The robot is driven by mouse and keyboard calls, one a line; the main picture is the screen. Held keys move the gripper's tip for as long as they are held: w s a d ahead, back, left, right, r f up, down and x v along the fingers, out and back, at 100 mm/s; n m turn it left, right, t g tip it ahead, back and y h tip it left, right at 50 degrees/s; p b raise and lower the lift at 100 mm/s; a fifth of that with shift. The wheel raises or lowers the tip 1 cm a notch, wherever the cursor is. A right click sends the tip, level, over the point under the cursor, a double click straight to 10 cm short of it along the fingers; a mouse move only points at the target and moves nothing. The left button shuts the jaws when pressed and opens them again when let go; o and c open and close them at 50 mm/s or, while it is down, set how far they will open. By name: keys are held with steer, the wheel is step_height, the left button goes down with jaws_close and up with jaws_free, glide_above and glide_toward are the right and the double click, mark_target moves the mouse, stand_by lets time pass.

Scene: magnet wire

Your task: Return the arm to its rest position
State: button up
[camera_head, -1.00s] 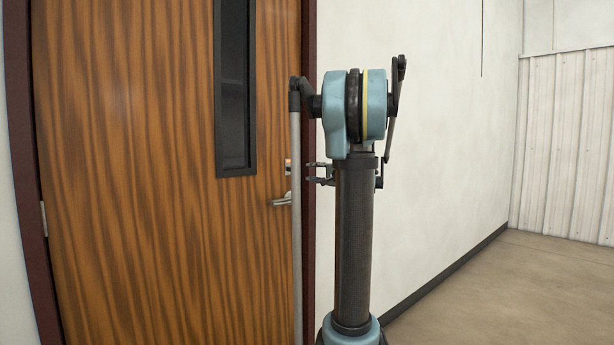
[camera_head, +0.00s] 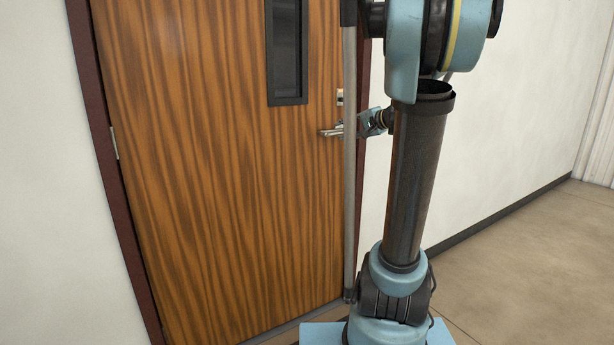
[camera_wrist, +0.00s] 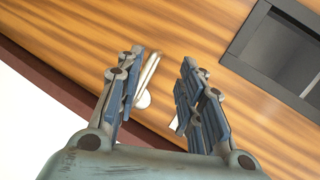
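My gripper (camera_wrist: 163,65) is open in the wrist view, with its two blue-padded fingers apart and nothing held. The silver door handle (camera_wrist: 147,82) shows between the fingers, nearer the left one; I cannot tell whether they touch. In the head view, my gripper (camera_head: 372,122) is small, partly hidden behind my arm, just right of the door handle (camera_head: 332,131). My arm's upright dark link and blue joint fill the right of centre there.
The wooden door (camera_head: 215,180) looks closed in its dark red frame (camera_head: 98,130) and has a narrow window (camera_head: 287,50). A white wall (camera_head: 520,110) stands right of it. The brown floor (camera_head: 530,255) at the right is clear.

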steer(key=s+a+f+n+g+h, duration=0.1)
steer(key=s+a+f+n+g, duration=0.25)
steer(key=s+f, duration=0.55)
steer(key=s+d+f+n+g+h, duration=0.2)
steer(key=s+d+f+h, duration=0.1)
steer(key=s+f, duration=0.6)
steer(key=s+d+f+n+g+h, duration=0.2)
steer(key=s+f+h, duration=0.3)
steer(key=s+f, duration=0.5)
steer(key=s+d+g, duration=0.1)
steer(key=s, duration=0.7)
steer(key=shift+d+f, duration=0.15)
steer(key=shift+f, duration=0.05)
steer(key=shift+n, duration=0.25)
